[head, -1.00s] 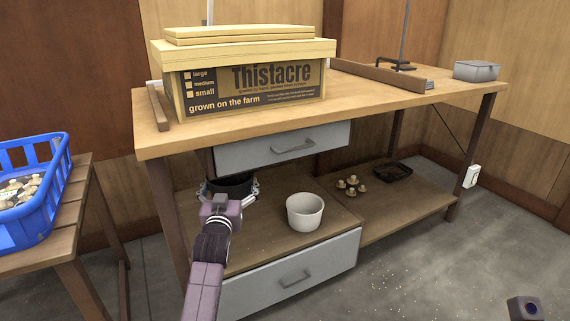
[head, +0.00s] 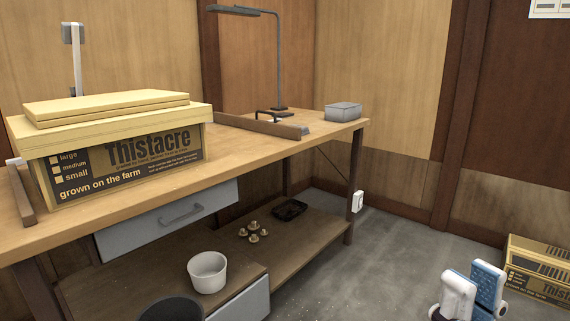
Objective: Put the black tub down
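The black tub (head: 171,308) shows at the bottom edge of the head view, at the left end of the lower shelf, beside the white bowl (head: 207,274). Only its round rim and dark inside show; its lower part is cut off, so I cannot tell whether it rests on a surface. My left gripper is out of view. My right gripper (head: 473,288), with white fingers and a blue pad, is at the lower right over the floor. Its fingers are apart with nothing between them, far from the tub.
The workbench (head: 235,155) carries a Thistacre carton (head: 110,160), a lamp (head: 278,60) and a grey box (head: 343,111). Several mushrooms (head: 254,236) and a dark tray (head: 290,210) lie on the lower shelf (head: 310,236). Another carton (head: 540,268) stands at right. Floor between is clear.

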